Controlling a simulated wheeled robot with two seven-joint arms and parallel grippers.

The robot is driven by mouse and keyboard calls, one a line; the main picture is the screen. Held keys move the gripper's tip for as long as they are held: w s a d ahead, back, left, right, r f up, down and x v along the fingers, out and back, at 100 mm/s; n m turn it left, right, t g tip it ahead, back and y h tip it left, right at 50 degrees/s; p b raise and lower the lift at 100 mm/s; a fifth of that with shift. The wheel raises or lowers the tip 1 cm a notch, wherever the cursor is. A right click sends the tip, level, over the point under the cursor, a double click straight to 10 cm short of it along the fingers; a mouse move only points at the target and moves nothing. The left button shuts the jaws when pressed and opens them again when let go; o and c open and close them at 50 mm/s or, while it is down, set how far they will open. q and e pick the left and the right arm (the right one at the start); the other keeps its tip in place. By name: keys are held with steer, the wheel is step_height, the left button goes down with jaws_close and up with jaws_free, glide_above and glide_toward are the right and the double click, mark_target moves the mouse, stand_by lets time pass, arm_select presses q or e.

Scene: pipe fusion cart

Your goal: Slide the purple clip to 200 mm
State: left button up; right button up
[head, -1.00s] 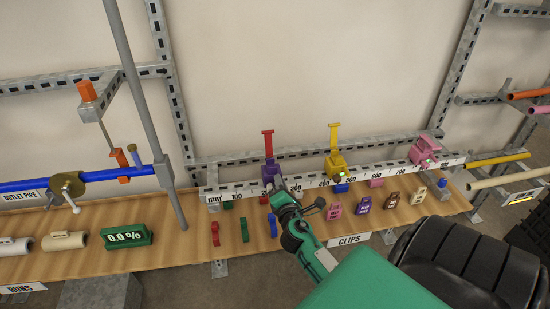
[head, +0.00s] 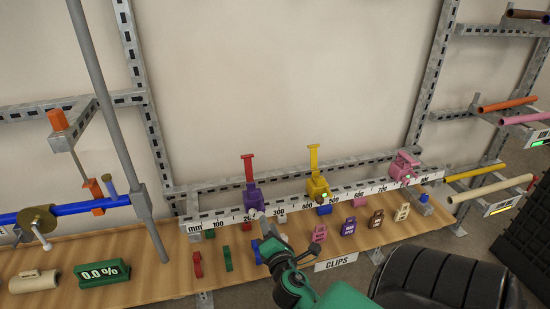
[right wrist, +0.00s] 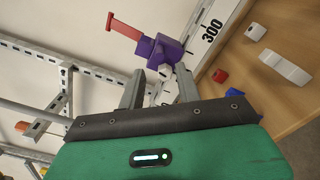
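The purple clip (head: 253,198), with a red upright arm, sits on the white millimetre rail (head: 345,193). In the head view it stands by the 200 mark, partly covering that label, left of 300. My right gripper (head: 264,230) is just in front of and below it. In the right wrist view the clip (right wrist: 160,50) is just beyond the fingertips (right wrist: 160,82), its pale knob lying between their lines. The fingers are apart and do not visibly grip it. The exact reading under the clip is hidden. My left gripper is out of view.
A yellow clip (head: 318,186) and a pink clip (head: 403,168) sit farther right on the rail. Several small coloured clips, including a purple one (head: 348,227), lie on the wooden shelf (head: 180,262) below. A grey post (head: 115,125) stands to the left.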

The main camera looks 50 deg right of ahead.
steer(key=b+v, duration=0.1)
steer(key=v, duration=0.5)
stand_by(0.5)
